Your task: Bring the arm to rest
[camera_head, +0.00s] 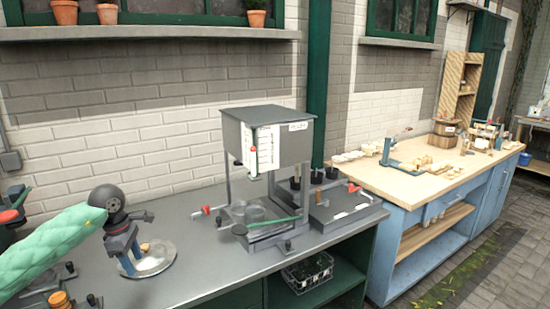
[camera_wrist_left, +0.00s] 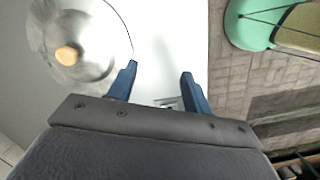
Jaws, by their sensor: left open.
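My left gripper (camera_head: 128,266) hangs from the green-sleeved arm that comes in from the left, above the grey bench (camera_head: 185,290). In the left wrist view its two blue fingers (camera_wrist_left: 160,82) stand apart with nothing between them. A round metal lid or dish with a small wooden knob (camera_head: 147,260) lies on the bench just behind and to the right of the gripper in the head view. It also shows in the left wrist view (camera_wrist_left: 85,35), beside the left finger. I cannot tell the exact gap between gripper and metal. My right gripper is not in view.
A grey box-topped stand (camera_head: 262,140) rises from the bench to the right, with red-tipped handles near its base. A wire basket (camera_head: 308,270) sits on the shelf below. A blue workbench with a wooden top (camera_head: 415,175) stands farther right. Paving is clear at the far right.

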